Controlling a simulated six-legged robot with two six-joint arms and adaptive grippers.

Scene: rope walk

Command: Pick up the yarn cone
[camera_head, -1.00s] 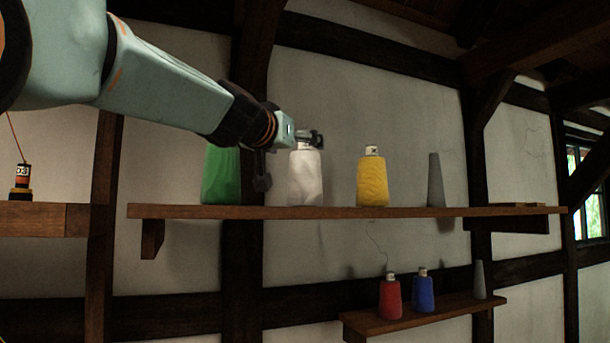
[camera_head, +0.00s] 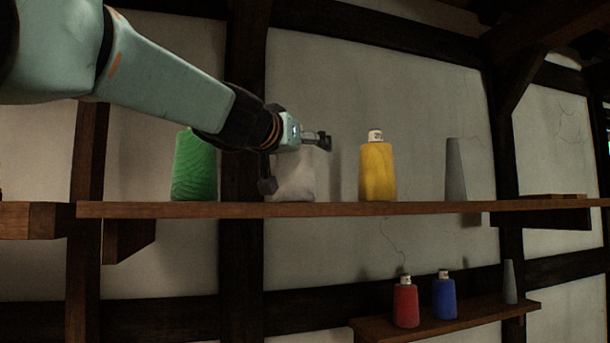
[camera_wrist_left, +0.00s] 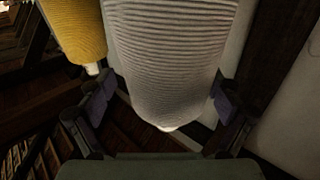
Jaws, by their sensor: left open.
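A white yarn cone (camera_head: 296,184) stands on the long upper shelf (camera_head: 420,208), with its top hidden behind my left gripper (camera_head: 297,163). In the left wrist view the ribbed white cone (camera_wrist_left: 170,55) fills the middle, between the two spread fingers of the left gripper (camera_wrist_left: 162,105). The fingers are open, and I see no clear grip on the cone. On the same shelf stand a green cone (camera_head: 194,168) to the left and a yellow cone (camera_head: 377,172) to the right. My right gripper is not in view.
A bare grey cone (camera_head: 456,170) stands farther right on the upper shelf. A lower shelf (camera_head: 385,328) holds a red cone (camera_head: 406,304), a blue cone (camera_head: 445,297) and a small grey cone (camera_head: 510,283). Dark timber posts stand against the pale wall.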

